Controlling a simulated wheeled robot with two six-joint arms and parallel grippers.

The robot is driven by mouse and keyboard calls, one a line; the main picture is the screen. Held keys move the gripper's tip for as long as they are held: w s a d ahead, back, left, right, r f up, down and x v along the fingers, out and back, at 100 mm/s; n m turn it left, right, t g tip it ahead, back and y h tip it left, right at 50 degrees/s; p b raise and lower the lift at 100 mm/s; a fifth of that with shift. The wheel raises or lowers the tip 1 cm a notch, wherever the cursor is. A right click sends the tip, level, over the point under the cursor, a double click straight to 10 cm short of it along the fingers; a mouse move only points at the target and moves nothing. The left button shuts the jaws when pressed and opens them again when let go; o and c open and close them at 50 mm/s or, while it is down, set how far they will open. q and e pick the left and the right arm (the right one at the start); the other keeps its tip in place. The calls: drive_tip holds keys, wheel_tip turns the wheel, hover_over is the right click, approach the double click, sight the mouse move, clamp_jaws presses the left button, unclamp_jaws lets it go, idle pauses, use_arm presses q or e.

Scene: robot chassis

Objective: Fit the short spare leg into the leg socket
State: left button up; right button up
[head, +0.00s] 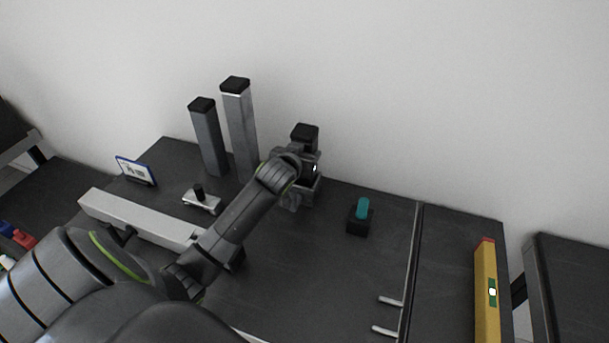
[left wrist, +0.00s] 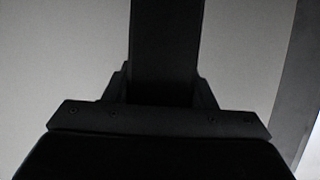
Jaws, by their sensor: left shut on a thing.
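My left gripper (head: 304,172) is at the back middle of the dark table, shut on the short spare leg. The leg's black top (head: 304,131) shows above the gripper; its lower part is hidden behind the gripper and wrist. In the left wrist view a dark upright bar, the held leg (left wrist: 165,50), stands between the jaws. I cannot make out the leg socket for sure. A pale beam (head: 130,215) with dark brackets lies at the left, partly covered by my left arm. My right gripper does not show.
Two taller grey legs (head: 207,140) (head: 238,125) with black caps stand left of the gripper. A small silver plate with a black knob (head: 201,201), a teal-topped black block (head: 361,215), a blue-edged card (head: 135,170) and a yellow level (head: 486,290) are around. The table's middle is clear.

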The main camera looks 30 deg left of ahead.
use_arm(q)
drive_tip(key=shift+f, duration=2.65)
drive_tip(key=o, duration=1.5)
drive_tip(key=shift+f, duration=0.2)
drive_tip(key=shift+c, duration=0.2)
drive_tip(key=shift+r, duration=0.25)
drive_tip(key=shift+s+d, duration=0.1)
drive_tip(key=shift+s, duration=0.25)
drive_tip(key=v, duration=1.1)
drive_tip(key=shift+s, duration=0.2)
